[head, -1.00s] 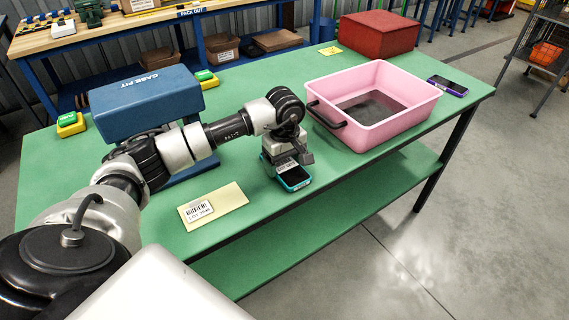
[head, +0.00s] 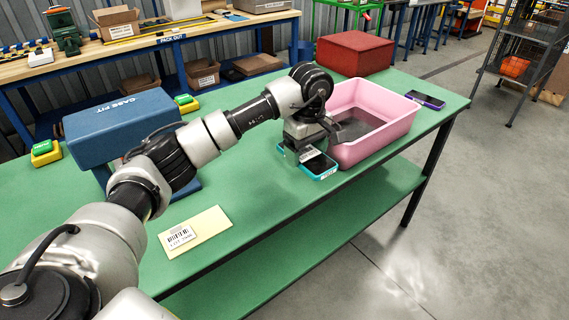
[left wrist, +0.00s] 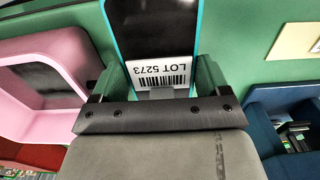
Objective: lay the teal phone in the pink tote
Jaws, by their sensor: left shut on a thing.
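The teal phone (head: 322,168) has a dark screen and a teal edge. My left gripper (head: 308,150) is shut on it; the left wrist view shows the phone (left wrist: 150,40) between the two fingers (left wrist: 156,84), with a white "LOT 5273" label. The pink tote (head: 378,148) stands just right of the gripper and phone, with a dark patch on its floor. The phone is outside the tote, by its near left corner; its height above the table is hard to tell. The tote's wall also shows in the left wrist view (left wrist: 22,112). My right gripper is out of view.
A purple-edged phone (head: 425,101) lies right of the tote on the green table (head: 265,185). A red box (head: 353,53) stands behind the tote. A blue "CASE FIT" block (head: 118,130) stands at left. A yellow card with a label (head: 195,234) lies near the front edge.

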